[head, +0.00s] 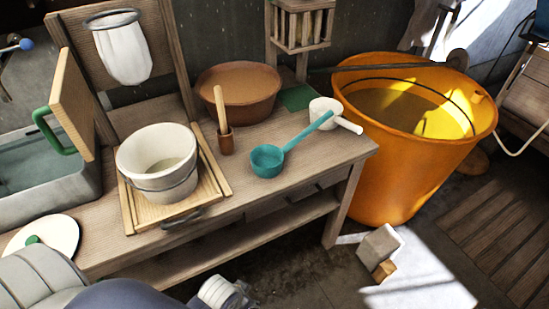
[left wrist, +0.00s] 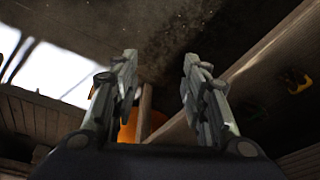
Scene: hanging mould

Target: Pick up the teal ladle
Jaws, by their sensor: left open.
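The teal ladle (head: 267,160) lies on the wooden bench, with its bowl near the front edge and its handle pointing to the back right. The handle's end overlaps the white scoop (head: 327,108) in the picture; I cannot tell if they touch. My left gripper (left wrist: 160,62) is open and empty in the left wrist view, and the ladle is not seen there. Part of my left arm shows at the lower left of the head view, below the bench front; the fingertips are not clear there. My right gripper is in neither view.
On the bench (head: 300,185) stand a white bucket (head: 150,150), a brown cup (head: 226,141) with a wooden stick and a brown bowl (head: 240,85). A large orange tub (head: 400,160) stands at its right end. Small blocks (head: 380,247) lie on the floor.

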